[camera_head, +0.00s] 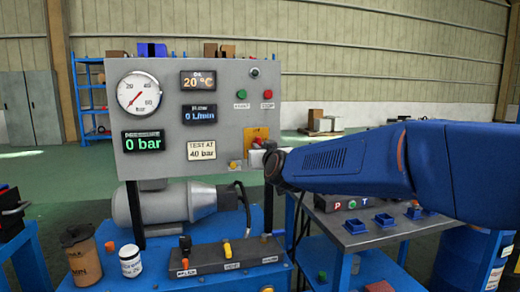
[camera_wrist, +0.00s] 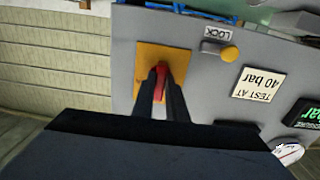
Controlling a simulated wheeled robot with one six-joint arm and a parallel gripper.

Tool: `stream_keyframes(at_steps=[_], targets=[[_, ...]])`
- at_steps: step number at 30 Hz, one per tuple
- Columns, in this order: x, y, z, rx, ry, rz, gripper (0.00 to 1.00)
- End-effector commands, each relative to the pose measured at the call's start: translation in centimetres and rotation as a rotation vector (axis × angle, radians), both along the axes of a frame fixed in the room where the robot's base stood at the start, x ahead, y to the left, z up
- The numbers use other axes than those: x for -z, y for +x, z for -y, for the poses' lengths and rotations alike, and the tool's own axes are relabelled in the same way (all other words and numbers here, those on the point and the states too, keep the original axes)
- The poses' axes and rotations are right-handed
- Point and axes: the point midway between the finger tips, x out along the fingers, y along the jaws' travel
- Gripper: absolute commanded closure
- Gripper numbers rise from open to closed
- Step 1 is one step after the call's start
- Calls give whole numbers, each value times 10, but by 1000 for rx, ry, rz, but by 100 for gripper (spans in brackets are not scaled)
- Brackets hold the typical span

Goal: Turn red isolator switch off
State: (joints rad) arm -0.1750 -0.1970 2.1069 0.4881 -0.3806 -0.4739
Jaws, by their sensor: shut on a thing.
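The red isolator switch (camera_wrist: 160,82) sits on a yellow plate (camera_wrist: 147,60) on the grey control panel. The yellow plate also shows in the head view (camera_head: 250,133), low on the right side of the panel. My gripper (camera_wrist: 161,76) is shut on the red switch, with one dark finger on each side of its handle. In the head view my gripper (camera_head: 264,152) reaches the panel from the right and hides most of the switch. The fingers cover part of the handle, so I cannot tell its exact angle.
A yellow knob (camera_wrist: 230,54) with a LOCK label is beside the plate. Green (camera_head: 241,94) and red (camera_head: 267,94) buttons are above. A pressure gauge (camera_head: 139,92) is at upper left; the pressure display (camera_head: 143,142) reads 0 bar. A valve block (camera_head: 225,255) stands below the panel.

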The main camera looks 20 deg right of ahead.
Motion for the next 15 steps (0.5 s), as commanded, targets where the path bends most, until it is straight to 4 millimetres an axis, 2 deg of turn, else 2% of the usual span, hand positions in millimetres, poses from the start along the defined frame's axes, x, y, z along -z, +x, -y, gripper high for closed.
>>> stream_keyframes(at_steps=[7,8,9,10,15], targets=[[3,0,0,-1,-1,-5,100],[3,0,0,-1,-1,-5,83],[3,0,0,-1,-1,-5,73],[3,0,0,-1,0,-4,69],[2,0,0,0,0,-3,69]])
